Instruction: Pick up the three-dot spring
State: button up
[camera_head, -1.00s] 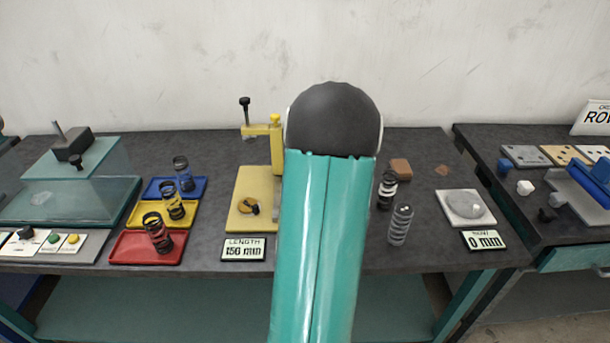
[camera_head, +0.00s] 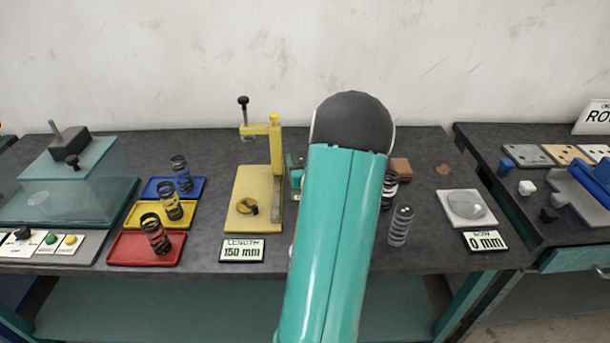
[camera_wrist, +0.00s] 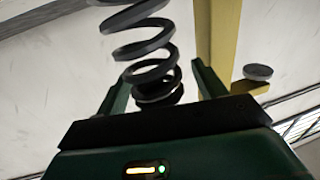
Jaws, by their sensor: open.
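In the wrist view a dark coil spring (camera_wrist: 148,50) fills the upper middle, between and beyond the fingers of my gripper (camera_wrist: 162,80). The fingers are apart and not closed on it. I cannot see dots on it, so I cannot tell whether it is the three-dot spring. In the head view springs stand in the blue tray (camera_head: 205,187), yellow tray (camera_head: 191,213) and red tray (camera_head: 120,252). A dark spring (camera_head: 390,188) and a grey spring (camera_head: 401,225) stand right of my arm. My arm hides the gripper there.
A yellow press (camera_head: 275,150) stands left of my arm, with a length display (camera_head: 242,250) reading 150 mm before it. A brown block (camera_head: 401,169) and a pale plate (camera_head: 466,207) with a 0 mm display (camera_head: 485,241) lie to the right. A glass-sided rig (camera_head: 80,190) stands at left.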

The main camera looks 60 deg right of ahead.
grip_shut()
dwell(0.3)
jog(key=shift+d, duration=0.1)
